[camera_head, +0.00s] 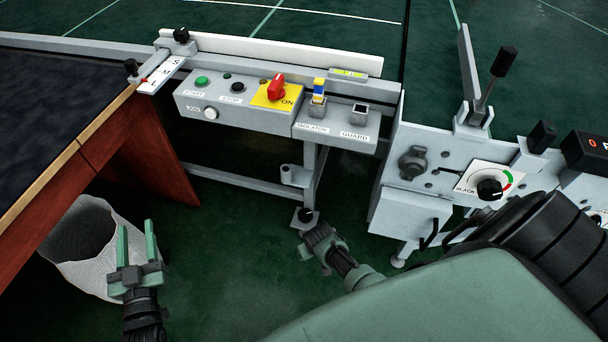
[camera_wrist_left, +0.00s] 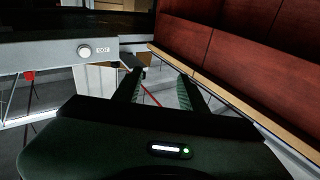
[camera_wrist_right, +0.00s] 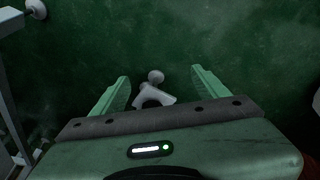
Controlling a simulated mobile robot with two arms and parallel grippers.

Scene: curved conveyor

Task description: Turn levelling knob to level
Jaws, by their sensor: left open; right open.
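A black knob (camera_head: 305,215) sits on a small grey foot plate low at the base of the conveyor's leg. A yellow-green spirit level (camera_head: 348,73) lies on the rail above the control panel; its bubble is too small to read. My right gripper (camera_head: 318,236) is just below and right of the black knob, apart from it; its fingers are hard to make out there. In the right wrist view my right gripper (camera_wrist_right: 158,82) is open, with a grey rounded fitting (camera_wrist_right: 153,96) seen between and beyond its fingers. My left gripper (camera_head: 136,230) is open and empty at lower left.
A white mesh bin (camera_head: 112,215) stands by the left gripper under the wooden-edged table (camera_head: 75,150). The control panel (camera_head: 240,105) has a red switch (camera_head: 276,86). A grey machine (camera_head: 410,210) with a dial (camera_head: 490,187) stands at right. Green floor is clear between them.

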